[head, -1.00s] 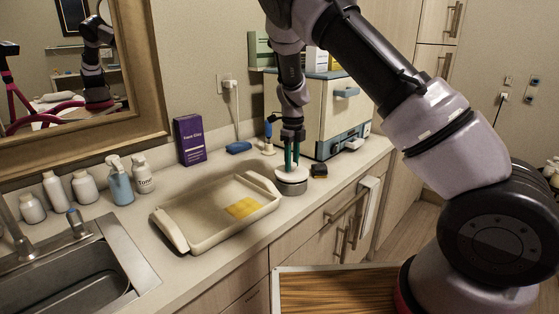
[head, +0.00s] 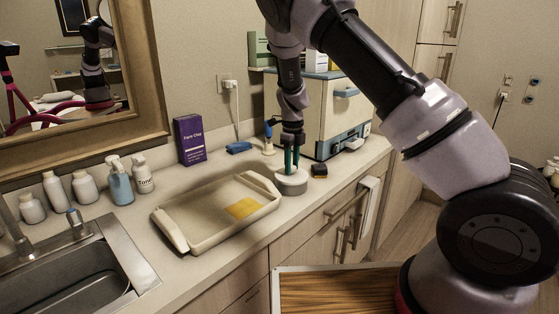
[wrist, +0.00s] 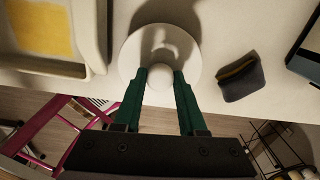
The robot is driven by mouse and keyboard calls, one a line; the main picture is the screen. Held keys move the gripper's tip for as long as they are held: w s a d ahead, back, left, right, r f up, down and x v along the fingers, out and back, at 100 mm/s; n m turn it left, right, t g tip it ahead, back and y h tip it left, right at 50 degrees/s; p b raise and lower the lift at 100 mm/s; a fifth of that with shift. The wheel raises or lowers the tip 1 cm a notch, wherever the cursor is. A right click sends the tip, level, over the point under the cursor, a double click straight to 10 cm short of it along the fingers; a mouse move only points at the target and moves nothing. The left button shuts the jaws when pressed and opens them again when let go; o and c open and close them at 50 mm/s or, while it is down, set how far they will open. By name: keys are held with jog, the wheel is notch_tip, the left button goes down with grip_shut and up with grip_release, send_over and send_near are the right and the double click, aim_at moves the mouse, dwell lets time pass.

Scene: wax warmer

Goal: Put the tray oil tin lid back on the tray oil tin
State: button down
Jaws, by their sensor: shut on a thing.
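The tray oil tin (head: 293,190) is a short grey round tin on the counter, right of the beige tray. The white round lid (head: 284,177) is at the tin's top, with no clear gap showing between them in the head view. Whether it is fully seated I cannot tell. In the wrist view the lid (wrist: 130,60) is a white disc with a round knob (wrist: 160,77), and it hides the tin beneath. My gripper (head: 291,168) points down with its green fingers shut on the knob; they also show in the wrist view (wrist: 160,74).
The beige tray (head: 198,241) with a yellow square (head: 243,208) lies to the left. A dark sponge-like block (head: 319,170) is close on the right. A cream and blue cabinet unit (head: 335,118) and a purple box (head: 189,139) stand behind. The counter's front edge is near the tin.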

jog(key=shift+c, duration=1.9)
grip_release()
jog(key=shift+r, duration=4.05)
